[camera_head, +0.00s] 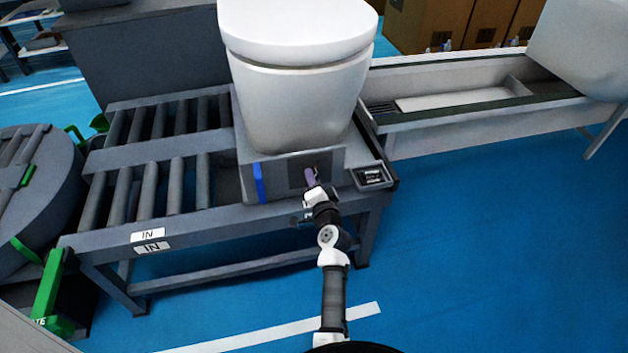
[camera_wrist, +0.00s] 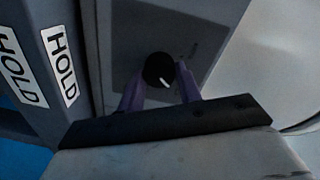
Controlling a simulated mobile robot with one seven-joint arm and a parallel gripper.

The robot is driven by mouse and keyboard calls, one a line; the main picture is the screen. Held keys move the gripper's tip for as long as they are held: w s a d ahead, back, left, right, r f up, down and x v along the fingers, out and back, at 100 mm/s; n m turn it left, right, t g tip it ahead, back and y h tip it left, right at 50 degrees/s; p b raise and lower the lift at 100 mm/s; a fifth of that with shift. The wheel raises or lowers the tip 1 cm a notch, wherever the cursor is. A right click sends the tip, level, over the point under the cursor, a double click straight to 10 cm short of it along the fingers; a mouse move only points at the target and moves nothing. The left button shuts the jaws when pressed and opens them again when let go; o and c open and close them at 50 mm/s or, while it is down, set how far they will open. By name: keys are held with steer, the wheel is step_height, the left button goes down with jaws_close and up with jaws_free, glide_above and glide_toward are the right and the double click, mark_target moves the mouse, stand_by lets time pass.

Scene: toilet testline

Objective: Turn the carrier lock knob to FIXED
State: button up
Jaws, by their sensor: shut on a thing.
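The carrier lock knob (camera_wrist: 158,68) is a round black knob with a short white mark, on a dark panel in the wrist view. The mark points down and slightly right in that picture. Lettering beside the knob is too blurred to read. My gripper (camera_head: 309,177) reaches the front of the grey carrier (camera_head: 275,178), which bears a white toilet (camera_head: 298,75). In the wrist view, my two purple fingers (camera_wrist: 160,82) are shut on the knob, one on each side. In the head view, the knob is mostly hidden by my gripper.
The carrier sits at the right end of a roller conveyor (camera_head: 150,240) marked IN. A small device (camera_head: 371,177) is right of the carrier. HOLD labels (camera_wrist: 59,65) show left in the wrist view. Blue floor (camera_head: 480,230) is clear at right.

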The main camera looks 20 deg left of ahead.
stand_by(0.4)
steer(key=o, duration=1)
steer(key=shift+s, duration=0.1)
